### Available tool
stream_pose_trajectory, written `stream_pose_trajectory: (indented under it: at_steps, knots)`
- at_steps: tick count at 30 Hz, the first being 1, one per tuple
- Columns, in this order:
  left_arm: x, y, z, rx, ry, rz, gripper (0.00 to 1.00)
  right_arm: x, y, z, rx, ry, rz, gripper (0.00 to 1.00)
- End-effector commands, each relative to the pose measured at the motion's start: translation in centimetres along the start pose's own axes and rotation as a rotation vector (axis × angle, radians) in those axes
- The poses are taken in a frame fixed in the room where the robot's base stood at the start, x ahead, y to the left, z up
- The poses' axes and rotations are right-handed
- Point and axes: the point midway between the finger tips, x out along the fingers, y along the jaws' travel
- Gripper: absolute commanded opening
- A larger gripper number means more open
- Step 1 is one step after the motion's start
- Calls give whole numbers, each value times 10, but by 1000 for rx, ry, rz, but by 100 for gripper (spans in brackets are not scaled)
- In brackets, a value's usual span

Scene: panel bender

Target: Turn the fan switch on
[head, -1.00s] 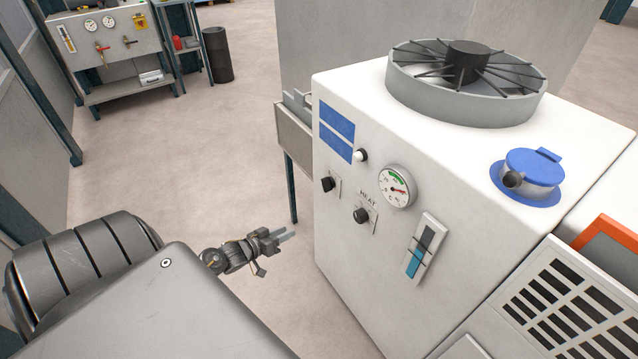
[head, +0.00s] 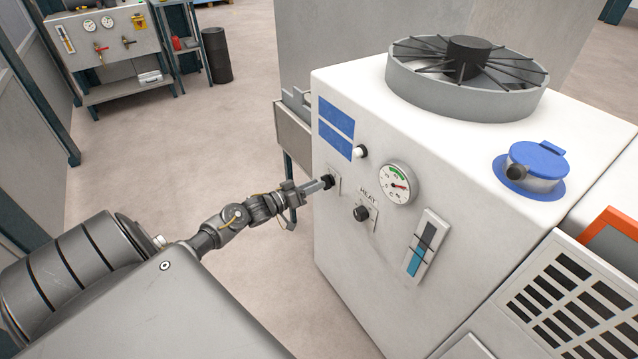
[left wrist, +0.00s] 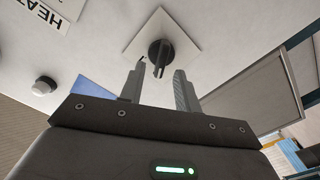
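A black rotary knob (head: 327,182) on a small square plate sits at the left of the white machine's front panel. No label on it is readable. The same knob (left wrist: 160,55) shows in the left wrist view on its pale plate. My left gripper (head: 318,186) is right in front of it, fingers pointing at the panel. In the left wrist view the gripper's (left wrist: 159,78) fingers are apart, with the knob seen between their tips; I cannot tell if they touch it. A second black knob (head: 361,213) sits lower right, by the word HEAT. My right gripper is out of view.
A white round button or lamp (head: 361,152) is above the knobs, beside blue labels (head: 336,128). A dial gauge (head: 397,184) and a blue level indicator (head: 420,248) are to the right. A large fan (head: 465,80) and a blue-capped port (head: 537,165) are on top.

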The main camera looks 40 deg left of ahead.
Motion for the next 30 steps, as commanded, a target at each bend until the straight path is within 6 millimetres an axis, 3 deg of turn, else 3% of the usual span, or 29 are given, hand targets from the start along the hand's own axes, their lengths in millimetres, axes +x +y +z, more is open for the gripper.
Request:
stream_pose_trajectory:
  at_steps: [6, 16, 24, 30]
  knots:
    - [20, 0, 0, 0, 0, -1, 33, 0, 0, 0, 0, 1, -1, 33]
    - [23, 0, 0, 0, -1, -1, 33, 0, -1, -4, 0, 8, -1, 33]
    - [23, 0, 0, 0, -1, -1, 0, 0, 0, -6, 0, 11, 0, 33]
    - [23, 0, 0, 3, -1, -1, 0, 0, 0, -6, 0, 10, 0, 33]
